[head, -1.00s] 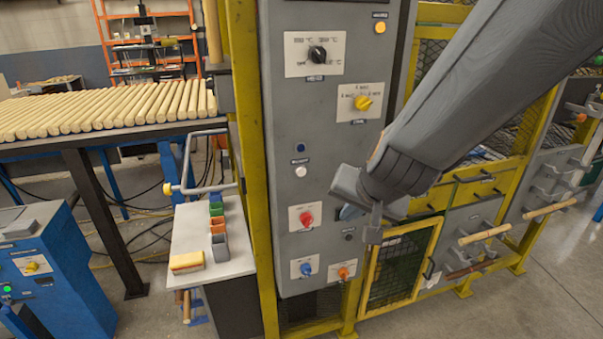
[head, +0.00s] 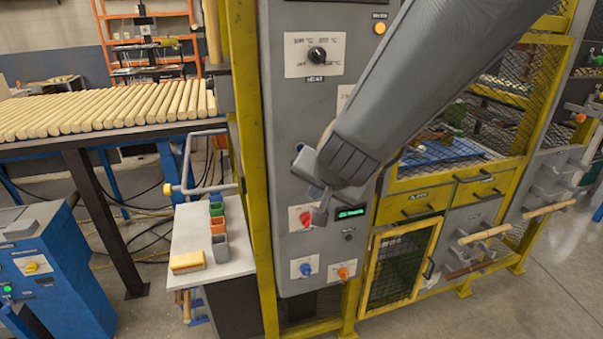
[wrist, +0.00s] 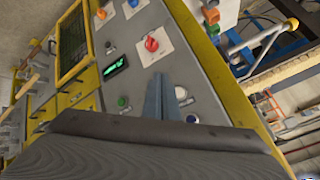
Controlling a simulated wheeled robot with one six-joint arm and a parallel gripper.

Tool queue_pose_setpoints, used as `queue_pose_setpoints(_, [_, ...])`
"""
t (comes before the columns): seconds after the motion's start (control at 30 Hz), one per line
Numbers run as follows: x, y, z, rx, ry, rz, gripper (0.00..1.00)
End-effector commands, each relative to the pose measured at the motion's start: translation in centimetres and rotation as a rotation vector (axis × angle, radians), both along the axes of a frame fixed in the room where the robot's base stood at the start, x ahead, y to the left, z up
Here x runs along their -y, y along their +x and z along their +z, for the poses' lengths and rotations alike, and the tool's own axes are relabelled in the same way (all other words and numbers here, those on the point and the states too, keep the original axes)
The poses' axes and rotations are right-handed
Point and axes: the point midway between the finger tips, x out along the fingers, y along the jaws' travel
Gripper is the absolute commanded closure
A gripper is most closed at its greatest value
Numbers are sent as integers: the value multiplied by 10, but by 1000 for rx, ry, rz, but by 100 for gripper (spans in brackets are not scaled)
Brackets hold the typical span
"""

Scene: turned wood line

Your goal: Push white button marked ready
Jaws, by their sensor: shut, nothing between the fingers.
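The white button (wrist: 181,92) shows in the wrist view as a small pale round cap on the grey panel (wrist: 195,70). It sits just right of my shut, empty gripper (wrist: 159,80). In the head view my gripper (head: 320,208) is in front of the panel's middle and hides the white button and its label. The fingers look close to the panel, but I cannot tell whether they touch it. A dark blue button (wrist: 192,119) lies just below the white one in the wrist view.
Close by are a red knob (head: 305,217), a lit green display (head: 350,212), a blue knob (head: 305,270) and an orange knob (head: 343,272). A green button (wrist: 122,101) shows in the wrist view. A yellow post (head: 245,170) edges the panel's left side.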

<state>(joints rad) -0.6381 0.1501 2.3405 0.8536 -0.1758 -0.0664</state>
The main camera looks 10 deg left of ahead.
Motion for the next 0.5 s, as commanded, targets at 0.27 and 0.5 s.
queue_pose_setpoints(0.27, [-19, 32, 0, -1, -1, -2, 100])
queue_pose_setpoints(0.5, [-29, 48, 0, -1, -1, 0, 100])
